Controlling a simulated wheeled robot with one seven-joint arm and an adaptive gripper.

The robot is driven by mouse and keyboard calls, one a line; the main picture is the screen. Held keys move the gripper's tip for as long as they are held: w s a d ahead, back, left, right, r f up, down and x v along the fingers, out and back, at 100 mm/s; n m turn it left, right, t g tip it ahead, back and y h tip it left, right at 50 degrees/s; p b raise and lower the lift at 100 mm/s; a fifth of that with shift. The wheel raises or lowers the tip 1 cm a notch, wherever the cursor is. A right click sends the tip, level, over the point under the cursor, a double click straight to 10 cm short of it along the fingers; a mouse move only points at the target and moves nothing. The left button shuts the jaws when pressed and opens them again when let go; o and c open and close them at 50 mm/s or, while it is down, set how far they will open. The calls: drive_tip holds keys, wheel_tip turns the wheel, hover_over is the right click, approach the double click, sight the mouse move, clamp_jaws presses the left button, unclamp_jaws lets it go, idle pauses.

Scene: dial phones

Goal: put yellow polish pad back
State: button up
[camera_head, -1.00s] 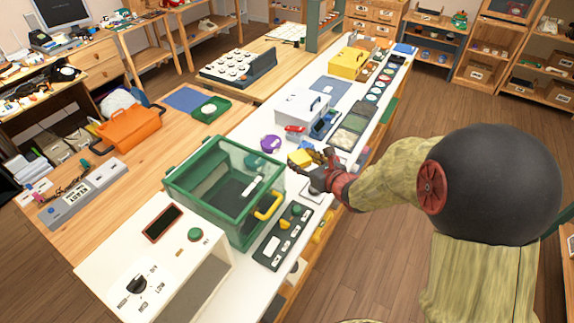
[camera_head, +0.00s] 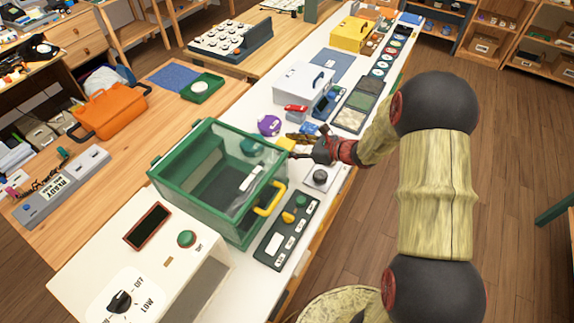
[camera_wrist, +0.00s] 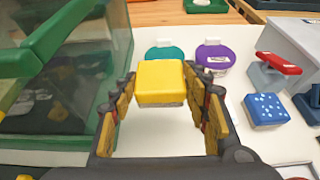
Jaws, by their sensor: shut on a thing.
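The yellow polish pad (camera_wrist: 160,82) is a small yellow block with a grey underside, held between the fingers of my gripper (camera_wrist: 160,100). In the head view the yellow pad (camera_head: 286,143) shows at the tips of my gripper (camera_head: 300,148), just beside the green-framed clear box. Behind the pad in the wrist view are a teal round holder (camera_wrist: 165,54) and a purple round holder (camera_wrist: 215,58), each with a white label. A blue dotted block (camera_wrist: 265,108) stands to the right. The contact of the fingers on the pad is partly hidden.
The green-framed box (camera_head: 215,175) with a yellow handle stands close left of my gripper. A white case (camera_head: 304,82) with a red item (camera_wrist: 278,63) in front lies to the right. A control panel (camera_head: 287,230) lies in front of the box.

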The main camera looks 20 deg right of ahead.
wheel_tip(320, 180, down, 9)
drive_tip(key=shift+r+b, duration=0.2)
drive_tip(key=shift+b, duration=1.05)
drive_tip(key=shift+r, duration=0.1)
drive_tip(key=o, duration=1.3)
drive_tip(key=shift+c, duration=0.2)
